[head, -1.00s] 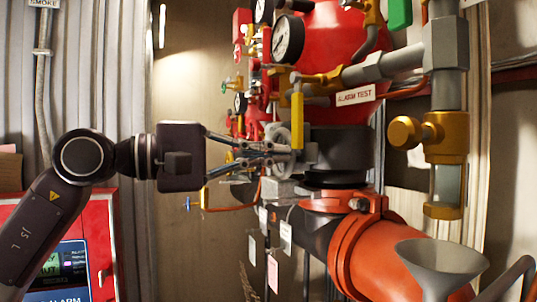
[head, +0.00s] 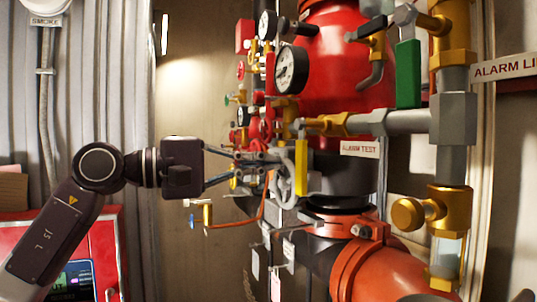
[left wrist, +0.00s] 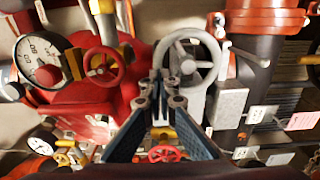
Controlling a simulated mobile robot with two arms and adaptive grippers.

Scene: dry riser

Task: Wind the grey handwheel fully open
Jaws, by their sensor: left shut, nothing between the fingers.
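The grey handwheel (left wrist: 188,66) faces the camera in the left wrist view, with its spokes visible. In the head view the handwheel (head: 276,188) is seen nearly edge-on and partly hidden by my fingers. My left gripper (head: 264,166) comes in from the left at the wheel. In the left wrist view its fingertips (left wrist: 165,82) are together and overlap the wheel's left rim. The fingers are shut with nothing between them; whether they touch the rim I cannot tell. My right gripper is not in view.
A red handwheel (left wrist: 103,64) and a pressure gauge (left wrist: 42,60) are left of the grey wheel. A yellow lever (head: 302,168) is close to my fingers. An orange pipe coupling (head: 362,266) lies below right. A red cabinet (head: 100,235) stands at left.

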